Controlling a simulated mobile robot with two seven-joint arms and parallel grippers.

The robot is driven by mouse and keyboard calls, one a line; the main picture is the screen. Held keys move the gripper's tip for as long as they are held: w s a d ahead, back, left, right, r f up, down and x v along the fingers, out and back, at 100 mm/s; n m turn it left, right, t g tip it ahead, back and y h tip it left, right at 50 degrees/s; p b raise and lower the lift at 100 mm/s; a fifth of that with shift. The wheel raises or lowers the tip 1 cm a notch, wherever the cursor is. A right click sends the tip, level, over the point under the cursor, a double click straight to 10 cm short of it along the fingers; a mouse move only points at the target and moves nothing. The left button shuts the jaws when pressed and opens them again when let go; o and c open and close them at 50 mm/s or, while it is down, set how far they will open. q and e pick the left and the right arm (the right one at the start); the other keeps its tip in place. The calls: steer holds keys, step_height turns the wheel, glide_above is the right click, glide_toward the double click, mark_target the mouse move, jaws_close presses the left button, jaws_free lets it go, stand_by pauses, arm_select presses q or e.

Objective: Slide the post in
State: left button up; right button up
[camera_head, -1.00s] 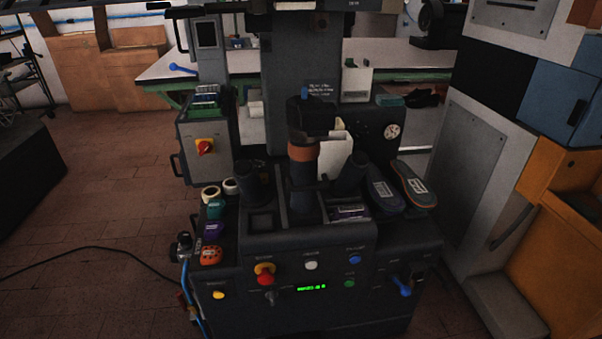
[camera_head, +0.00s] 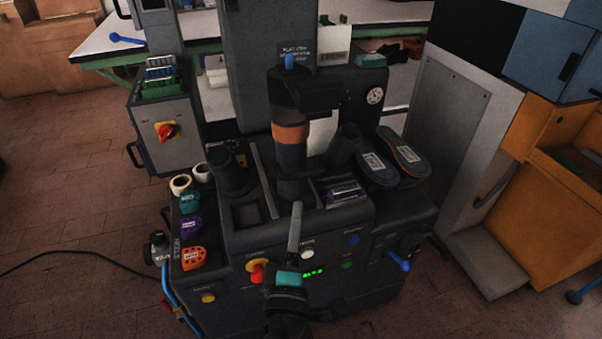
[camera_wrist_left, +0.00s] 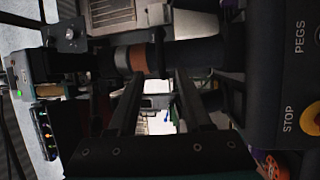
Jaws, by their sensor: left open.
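A dark upright post with a brown band (camera_head: 290,145) stands at the middle of the press, under a dark head block with a blue knob. In the left wrist view the banded post (camera_wrist_left: 138,60) lies across the picture beyond my fingertips. My left gripper (camera_head: 295,222) is in front of the control panel, fingers pointing up towards the post. The wrist view shows its two fingers (camera_wrist_left: 160,78) apart, with nothing held between them. In the head view the fingers overlap edge-on. The post's top is hidden by the head block. My right gripper is not in view.
Dark tapered cylinders stand left (camera_head: 232,172) and right (camera_head: 346,145) of the post. Two insoles (camera_head: 375,170) lie on the right. Orange (camera_head: 194,258), purple and teal pieces and white rolls (camera_head: 180,184) sit on the left ledge. An emergency-stop button (camera_head: 258,273) is beside my gripper.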

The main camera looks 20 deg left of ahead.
mark_target(302, 174)
arm_select(q)
steer(key=shift+b+x, duration=0.45)
steer(key=shift+x, duration=5.25)
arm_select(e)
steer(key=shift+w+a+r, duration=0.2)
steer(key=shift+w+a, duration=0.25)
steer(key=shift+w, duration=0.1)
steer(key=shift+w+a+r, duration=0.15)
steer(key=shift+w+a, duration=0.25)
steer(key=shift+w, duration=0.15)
arm_select(q)
jaws_close()
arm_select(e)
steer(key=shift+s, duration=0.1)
